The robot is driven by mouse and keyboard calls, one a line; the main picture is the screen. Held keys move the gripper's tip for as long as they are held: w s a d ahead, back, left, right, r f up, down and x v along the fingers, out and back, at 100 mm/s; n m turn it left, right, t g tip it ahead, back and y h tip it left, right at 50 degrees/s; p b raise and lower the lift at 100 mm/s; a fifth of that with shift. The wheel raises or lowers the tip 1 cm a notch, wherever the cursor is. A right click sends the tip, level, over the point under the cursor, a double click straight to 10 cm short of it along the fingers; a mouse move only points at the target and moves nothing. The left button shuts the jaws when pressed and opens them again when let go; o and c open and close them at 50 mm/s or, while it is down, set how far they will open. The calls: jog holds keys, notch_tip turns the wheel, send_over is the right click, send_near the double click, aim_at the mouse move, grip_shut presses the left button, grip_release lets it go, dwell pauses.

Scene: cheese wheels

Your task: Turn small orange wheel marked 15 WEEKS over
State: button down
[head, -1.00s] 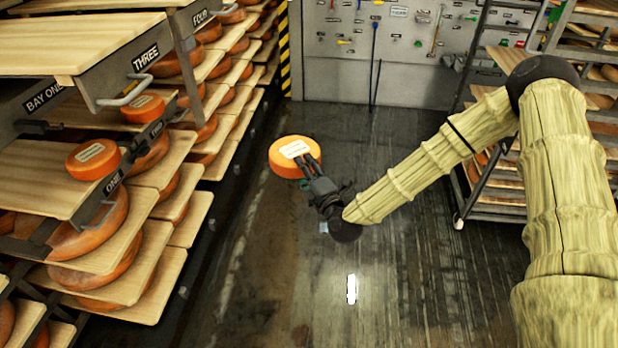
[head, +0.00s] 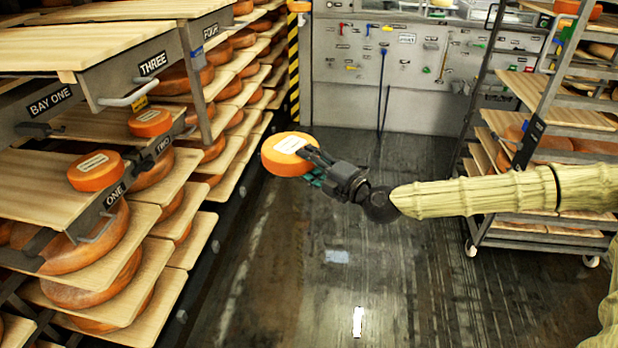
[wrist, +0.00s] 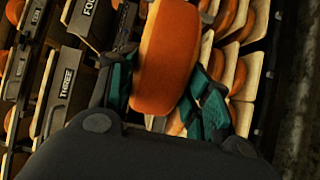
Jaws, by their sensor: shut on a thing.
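A small orange wheel (head: 287,155) with a pale label on its upper face is held in the air over the aisle floor. The label's writing is too small to read. My gripper (head: 308,162) is shut on the wheel's right edge. In the wrist view the wheel (wrist: 168,60) sits between the two green-padded fingers (wrist: 160,95), its orange rim towards the camera. Two other small orange wheels with pale labels, a near one (head: 96,171) and a farther one (head: 149,123), rest on pulled-out boards at the left.
The rack on the left (head: 150,68) carries several boards of larger wheels and signs BAY ONE, ONE, TWO, THREE and FOUR. A wheeled rack (head: 485,230) stands at the right, a tool wall (head: 420,85) at the back. The dark aisle floor (head: 330,290) is clear.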

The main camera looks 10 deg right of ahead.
jog(key=s+d+r+n+g+y+b, duration=0.3)
jog(key=s+d+r+g+b, duration=0.1)
jog(key=r, duration=0.5)
jog(key=s+d+r+n+g+y+b, duration=0.3)
jog(key=s+d+r+n+g+b, duration=0.1)
jog(key=s+d+r+b, duration=0.3)
jog(key=s+d+r, duration=0.2)
jog(key=s, duration=0.1)
jog(key=shift+s+d+r+g, duration=0.15)
jog(key=shift+s+d+g, duration=0.1)
jog(key=shift+s+g, duration=0.15)
dwell(0.9)
jog(key=shift+r+p, duration=0.15)
jog(key=shift+p, duration=0.45)
jog(key=shift+w+a+r+g+h+p, duration=0.15)
jog(key=shift+r+h+p, duration=0.3)
jog(key=shift+p, duration=3.35)
jog(key=shift+s+a+r+g+h+p, duration=0.2)
jog(key=shift+h+p, duration=0.5)
jog(key=shift+p, duration=3.05)
jog(key=shift+w+r+g+h+p, duration=0.25)
jog(key=shift+r+h+p, duration=0.25)
jog(key=shift+p, duration=3.3)
